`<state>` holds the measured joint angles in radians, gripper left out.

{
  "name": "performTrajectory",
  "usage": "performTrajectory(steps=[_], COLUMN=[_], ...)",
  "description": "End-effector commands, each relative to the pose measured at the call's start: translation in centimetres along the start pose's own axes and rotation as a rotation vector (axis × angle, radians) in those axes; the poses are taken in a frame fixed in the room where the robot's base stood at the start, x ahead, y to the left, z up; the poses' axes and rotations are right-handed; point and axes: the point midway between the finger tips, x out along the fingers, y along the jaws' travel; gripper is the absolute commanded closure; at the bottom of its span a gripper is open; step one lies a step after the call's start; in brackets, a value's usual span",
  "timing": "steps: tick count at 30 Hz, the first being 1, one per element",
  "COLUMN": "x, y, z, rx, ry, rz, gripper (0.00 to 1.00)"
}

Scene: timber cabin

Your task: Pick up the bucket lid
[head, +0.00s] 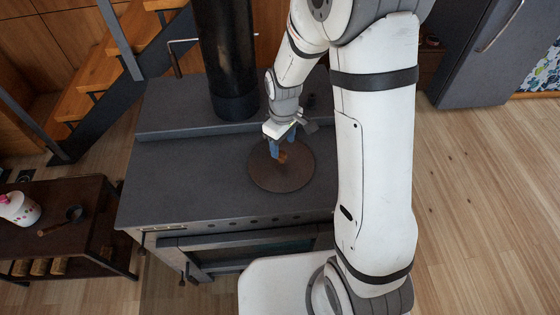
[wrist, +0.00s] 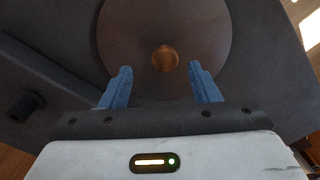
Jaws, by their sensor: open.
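The bucket lid (head: 293,179) is a dark brown disc lying flat on the grey stove top. A small orange-brown knob stands at its middle. In the wrist view the lid (wrist: 129,33) fills the upper middle, with the knob (wrist: 165,58) near the centre. My gripper (head: 276,155) is over the lid, its blue fingers close to the knob in the head view. In the wrist view my gripper (wrist: 160,78) is open, one finger left and one right of the knob, with gaps on both sides. Whether the fingertips are level with the knob is unclear.
The stove top (head: 190,175) is bare left of the lid. A black flue pipe (head: 227,60) rises behind it. A low brown table (head: 85,215) with a white patterned container (head: 19,209) stands left. A dark fridge (head: 475,60) is at the upper right.

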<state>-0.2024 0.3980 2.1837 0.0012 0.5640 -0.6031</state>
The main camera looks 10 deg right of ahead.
Motion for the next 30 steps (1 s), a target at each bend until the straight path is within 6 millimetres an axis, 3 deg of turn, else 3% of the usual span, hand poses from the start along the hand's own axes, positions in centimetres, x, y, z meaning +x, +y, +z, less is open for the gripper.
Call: performTrajectory(steps=[10, 20, 30], x=[4.4, 5.1, 5.1], y=[-0.7, -0.7, -0.6], z=[0.1, 0.1, 0.1], rx=[0.003, 0.004, 0.004], ry=[-0.002, 0.001, 0.001], rz=[-0.002, 0.000, 0.000], gripper=[0.44, 0.44, 0.70])
